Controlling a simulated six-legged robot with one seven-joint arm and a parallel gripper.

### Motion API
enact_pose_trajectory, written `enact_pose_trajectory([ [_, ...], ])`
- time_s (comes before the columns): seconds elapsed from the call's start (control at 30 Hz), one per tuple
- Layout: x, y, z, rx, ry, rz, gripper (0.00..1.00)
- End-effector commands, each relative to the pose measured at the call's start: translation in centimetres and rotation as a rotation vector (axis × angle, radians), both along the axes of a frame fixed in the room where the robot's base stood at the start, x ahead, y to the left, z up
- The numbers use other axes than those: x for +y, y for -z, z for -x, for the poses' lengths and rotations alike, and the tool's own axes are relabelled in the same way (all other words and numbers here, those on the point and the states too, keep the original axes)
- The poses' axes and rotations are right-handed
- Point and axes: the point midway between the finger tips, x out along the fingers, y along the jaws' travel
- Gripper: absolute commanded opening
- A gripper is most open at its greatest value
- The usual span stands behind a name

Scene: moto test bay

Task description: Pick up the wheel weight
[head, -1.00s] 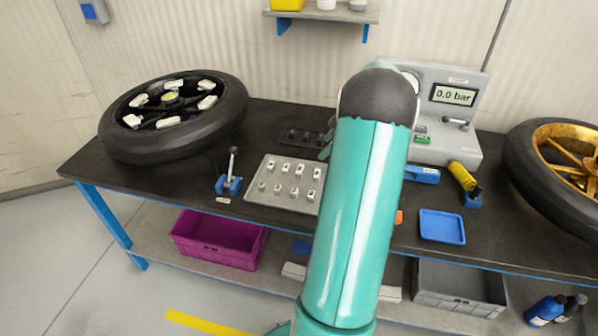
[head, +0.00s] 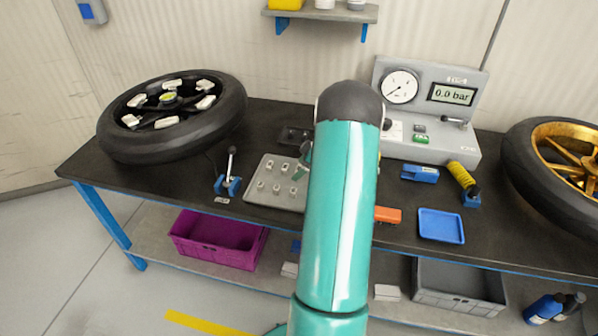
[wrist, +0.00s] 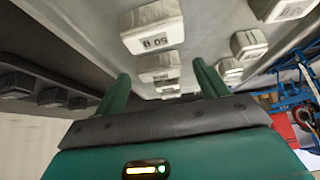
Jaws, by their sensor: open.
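Several small silvery wheel weights (head: 270,177) stand in rows on a grey metal tray (head: 258,199) on the dark bench. In the wrist view a wheel weight marked 50 (wrist: 152,30) is large near the top, with another labelled weight (wrist: 160,68) behind it, between my fingers in the picture. My gripper (wrist: 160,84) is open and empty, its two green fingers close to the tray (wrist: 200,22). I cannot tell the exact gap to the weights. In the head view my arm hides most of the gripper and the tray's right part.
A dark block tray (head: 293,135) lies behind the weights. A blue-based lever tool (head: 228,183) stands left of the tray, and a tyred wheel (head: 130,145) lies further left. A gauge console (head: 440,145), orange block (head: 387,215) and blue tray (head: 441,226) are to the right.

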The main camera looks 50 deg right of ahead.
Motion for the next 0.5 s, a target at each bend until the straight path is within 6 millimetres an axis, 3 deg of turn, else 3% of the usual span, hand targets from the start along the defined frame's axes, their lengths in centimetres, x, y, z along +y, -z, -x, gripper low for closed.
enact_pose_trajectory([
  [0.17,-0.02,0.02,-0.03,0.000,0.001,0.001,0.73],
  [0.43,-0.02,0.01,-0.03,-0.001,0.000,0.001,0.24],
  [0.5,-0.02,0.00,-0.03,-0.001,0.000,0.001,0.24],
])
